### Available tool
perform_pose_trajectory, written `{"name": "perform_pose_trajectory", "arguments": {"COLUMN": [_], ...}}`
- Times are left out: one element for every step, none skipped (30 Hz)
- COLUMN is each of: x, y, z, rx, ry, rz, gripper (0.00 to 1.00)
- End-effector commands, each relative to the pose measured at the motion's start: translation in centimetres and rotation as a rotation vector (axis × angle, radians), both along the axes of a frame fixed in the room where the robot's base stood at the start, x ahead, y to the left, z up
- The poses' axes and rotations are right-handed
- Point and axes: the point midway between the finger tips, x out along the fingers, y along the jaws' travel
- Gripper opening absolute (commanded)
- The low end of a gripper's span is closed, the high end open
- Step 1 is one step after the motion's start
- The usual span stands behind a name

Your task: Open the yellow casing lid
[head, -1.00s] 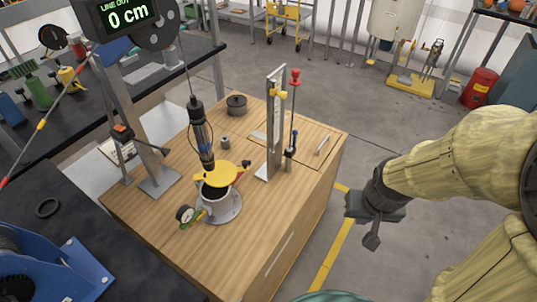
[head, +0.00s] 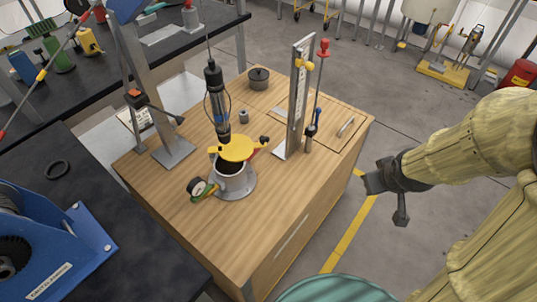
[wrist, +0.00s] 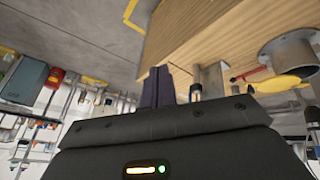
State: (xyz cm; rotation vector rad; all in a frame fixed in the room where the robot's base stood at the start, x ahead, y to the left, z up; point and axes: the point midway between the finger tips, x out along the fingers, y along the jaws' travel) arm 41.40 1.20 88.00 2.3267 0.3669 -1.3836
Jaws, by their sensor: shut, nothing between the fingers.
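The yellow casing lid (head: 238,148) lies over the top of a short grey casing (head: 232,186) on the wooden cabinet, partly off the dark opening at the front. A black and blue cylindrical tool (head: 216,95) hangs on a cable just behind the lid. The lid also shows at the right edge of the wrist view (wrist: 280,85). My gripper (head: 374,184) is to the right of the cabinet, over the floor, well apart from the lid. Its dark fingers (wrist: 158,87) are together and empty in the wrist view.
The wooden cabinet (head: 200,235) holds an upright metal post (head: 297,100), a red-topped rod (head: 318,90), a dark pot (head: 259,78) and a gauge (head: 197,187). A blue winch (head: 65,255) stands at lower left.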

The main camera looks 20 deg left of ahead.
Motion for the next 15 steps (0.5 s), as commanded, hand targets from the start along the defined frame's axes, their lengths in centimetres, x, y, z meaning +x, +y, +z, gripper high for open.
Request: {"name": "perform_pose_trajectory", "arguments": {"x": [1.4,2.3,3.4,4.1,4.8,5.6,6.2,6.7,7.2,7.5,7.8,8.0,8.0,8.0,7.9], "y": [0.9,1.4,2.3,3.0,3.7,4.8,5.7,6.6,7.9,8.8,9.8,11.2,12.2,13.2,14.5], "z": [-2.8,-3.4,-4.3,-4.9,-5.5,-6.3,-6.8,-7.3,-8.0,-8.5,-9.0,-9.6,-10.0,-10.4,-11.0], "rx": [-0.036,-0.059,-0.088,-0.109,-0.130,-0.156,-0.175,-0.193,-0.216,-0.231,-0.247,-0.265,-0.278,-0.289,-0.304], "ry": [-0.059,-0.100,-0.157,-0.199,-0.243,-0.301,-0.348,-0.396,-0.459,-0.510,-0.561,-0.631,-0.685,-0.741,-0.818], "rz": [0.117,0.190,0.286,0.357,0.429,0.521,0.590,0.657,0.745,0.807,0.869,0.949,1.006,1.061,1.130], "gripper": [0.00,0.00,0.00,0.00,0.00,0.00,0.00,0.00,0.00,0.00,0.00,0.00,0.00,0.00,0.00]}}
